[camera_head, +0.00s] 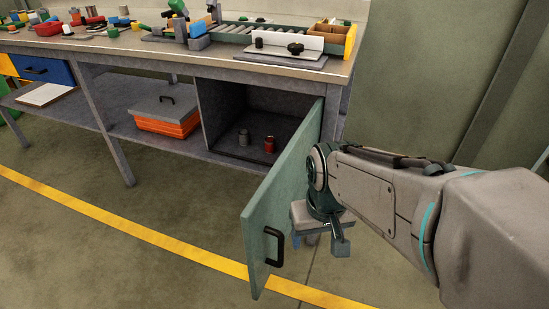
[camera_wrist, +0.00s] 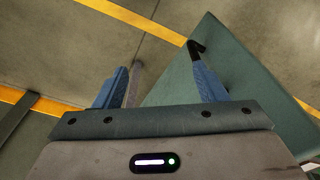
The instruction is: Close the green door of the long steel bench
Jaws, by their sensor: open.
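The green door (camera_head: 272,205) of the steel bench (camera_head: 190,68) stands wide open, hinged at the right side of the cabinet (camera_head: 225,105) and swung out toward me. In the wrist view the fingers of my gripper (camera_wrist: 160,72) are apart with nothing held. The door (camera_wrist: 255,85) fills the right side there, behind the right finger. I cannot tell whether they touch.
A yellow line (camera_head: 130,225) crosses the floor. The floor left of the door is clear.

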